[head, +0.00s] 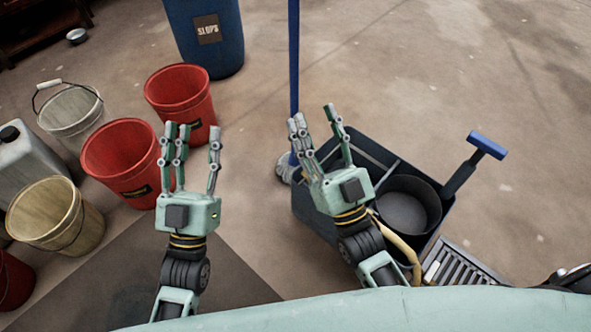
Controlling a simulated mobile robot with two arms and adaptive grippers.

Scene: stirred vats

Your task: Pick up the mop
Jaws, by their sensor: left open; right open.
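The mop has a blue upright handle (294,60) that runs up out of the top of the head view. Its grey head (285,168) seems to rest at the left edge of a dark mop bucket (310,205), partly hidden by my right gripper. My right gripper (318,122) is open, its fingers pointing up just in front of the lower handle; I cannot tell whether they touch it. My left gripper (190,132) is open and empty, to the left, in front of the red buckets.
Red buckets (120,160), pale buckets (70,112) and a white jerrycan (25,165) stand at left. A blue "SLOPS" bin (208,55) stands behind. The mop bucket has a blue-gripped lever (487,145) at right. The floor at upper right is clear.

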